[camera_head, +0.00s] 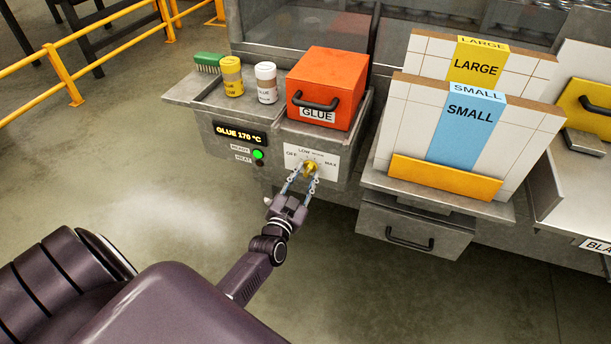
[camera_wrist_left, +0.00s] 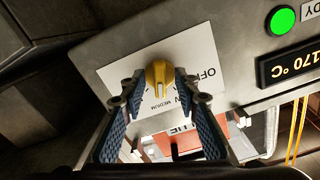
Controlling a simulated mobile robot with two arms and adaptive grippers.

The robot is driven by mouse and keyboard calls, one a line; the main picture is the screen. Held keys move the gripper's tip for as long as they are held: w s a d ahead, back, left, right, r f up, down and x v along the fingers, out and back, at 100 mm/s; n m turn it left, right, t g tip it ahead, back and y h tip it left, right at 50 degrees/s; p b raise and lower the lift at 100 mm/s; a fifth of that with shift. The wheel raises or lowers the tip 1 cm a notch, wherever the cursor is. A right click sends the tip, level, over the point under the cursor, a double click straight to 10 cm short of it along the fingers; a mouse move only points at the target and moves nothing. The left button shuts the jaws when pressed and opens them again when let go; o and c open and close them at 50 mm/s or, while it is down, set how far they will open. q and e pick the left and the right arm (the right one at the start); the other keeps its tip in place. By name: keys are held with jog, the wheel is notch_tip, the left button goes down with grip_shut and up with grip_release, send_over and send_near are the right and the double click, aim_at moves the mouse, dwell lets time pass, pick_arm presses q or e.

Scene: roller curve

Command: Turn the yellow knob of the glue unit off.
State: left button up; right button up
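The yellow knob (camera_head: 310,169) sits on a white dial plate (camera_head: 326,158) marked OFF, LOW, MEDIUM and MAX, on the front of the grey glue unit (camera_head: 281,142). In the left wrist view the knob (camera_wrist_left: 159,76) stands between the two fingertips of my left gripper (camera_wrist_left: 160,93), with a gap showing on each side. My left gripper (camera_head: 302,179) is open at the knob in the head view. The fingers partly cover the dial, and I cannot tell which mark the knob points to. My right gripper is not in view.
A display (camera_head: 240,134) reads GLUE 170 °C, with a green READY light (camera_head: 258,154) lit. An orange GLUE box (camera_head: 345,75), two bottles and a green brush (camera_head: 208,62) stand on top. A panel rack (camera_head: 447,187) is at right. The floor in front is clear.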

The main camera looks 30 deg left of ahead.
pick_arm(q)
jog(key=shift+c, duration=0.4)
grip_shut()
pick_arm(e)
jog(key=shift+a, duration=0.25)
